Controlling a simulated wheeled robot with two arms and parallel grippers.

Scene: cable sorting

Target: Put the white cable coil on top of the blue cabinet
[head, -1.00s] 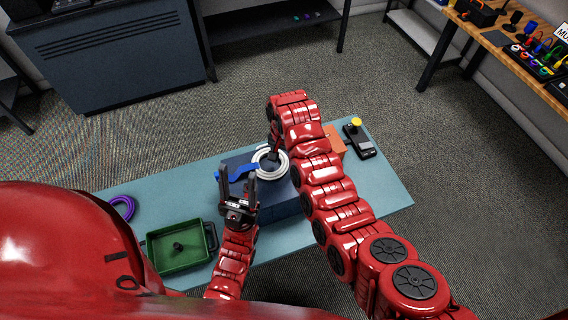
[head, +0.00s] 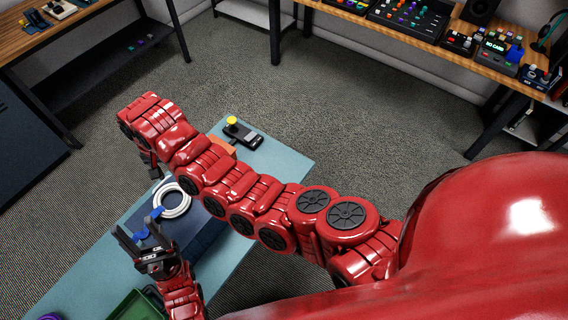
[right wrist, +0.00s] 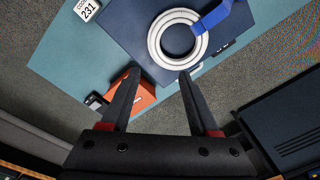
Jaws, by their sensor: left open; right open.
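The white cable coil (head: 184,205) lies flat on top of the blue cabinet (head: 205,238), near its far edge. The right wrist view shows the coil (right wrist: 154,43) whole, resting on the cabinet top (right wrist: 125,35) with nothing gripping it. My right gripper (head: 153,170) is beyond the coil, apart from it. Its two fingers (right wrist: 157,84) are spread and empty, pointing toward the coil. My left gripper (head: 138,230) is open and empty at the near left side of the cabinet.
The cabinet stands on a teal table (head: 240,258). A black device with a yellow knob (head: 241,132) and an orange block (head: 222,145) are at the far end. A green tray (head: 135,306) is at the near end. My right arm spans the table.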

